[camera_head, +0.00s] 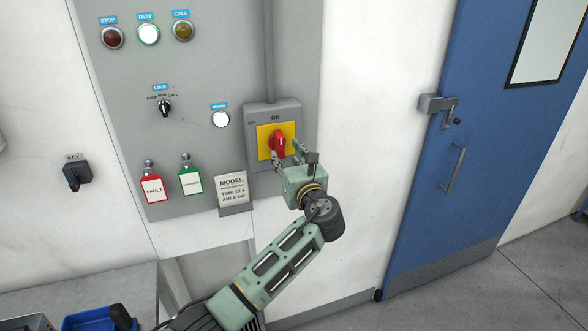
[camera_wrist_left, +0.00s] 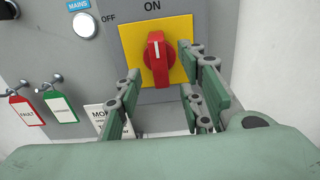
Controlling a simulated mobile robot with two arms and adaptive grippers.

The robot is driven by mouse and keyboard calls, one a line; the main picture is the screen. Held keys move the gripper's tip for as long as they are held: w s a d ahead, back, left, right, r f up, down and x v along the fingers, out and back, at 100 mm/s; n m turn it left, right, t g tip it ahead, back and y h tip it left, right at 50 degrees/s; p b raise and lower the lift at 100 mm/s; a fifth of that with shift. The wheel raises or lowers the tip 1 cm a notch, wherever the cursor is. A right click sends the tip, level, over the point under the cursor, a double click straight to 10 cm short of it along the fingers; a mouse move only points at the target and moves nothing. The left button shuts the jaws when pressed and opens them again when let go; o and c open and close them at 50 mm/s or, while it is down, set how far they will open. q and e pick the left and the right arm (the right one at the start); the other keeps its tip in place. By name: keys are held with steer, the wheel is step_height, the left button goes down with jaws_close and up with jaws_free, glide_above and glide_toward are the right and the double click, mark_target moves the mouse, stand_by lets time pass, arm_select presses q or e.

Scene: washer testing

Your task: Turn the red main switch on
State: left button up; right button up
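The red main switch (camera_head: 279,143) is a rotary handle on a yellow plate (camera_head: 263,148) on a grey box. It also shows in the left wrist view (camera_wrist_left: 156,64), standing upright with its white mark at the top, towards the ON label (camera_wrist_left: 152,5). The OFF label (camera_wrist_left: 108,18) is to the left. My left gripper (camera_head: 284,152) is open just in front of the switch. In the left wrist view its fingers (camera_wrist_left: 158,73) are spread to either side of the handle, with visible gaps. My right gripper is not in view.
The mains lamp (camera_head: 221,119) is white, left of the switch box. Red and green tags (camera_head: 152,187) (camera_head: 191,182) hang below, beside a model sign (camera_head: 233,190). A blue door (camera_head: 450,150) stands at right. A blue bin (camera_head: 92,319) sits at lower left.

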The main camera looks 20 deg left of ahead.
arm_select(q)
steer(key=v, duration=0.7)
steer(key=shift+s+d, duration=0.15)
steer(key=shift+s, duration=0.05)
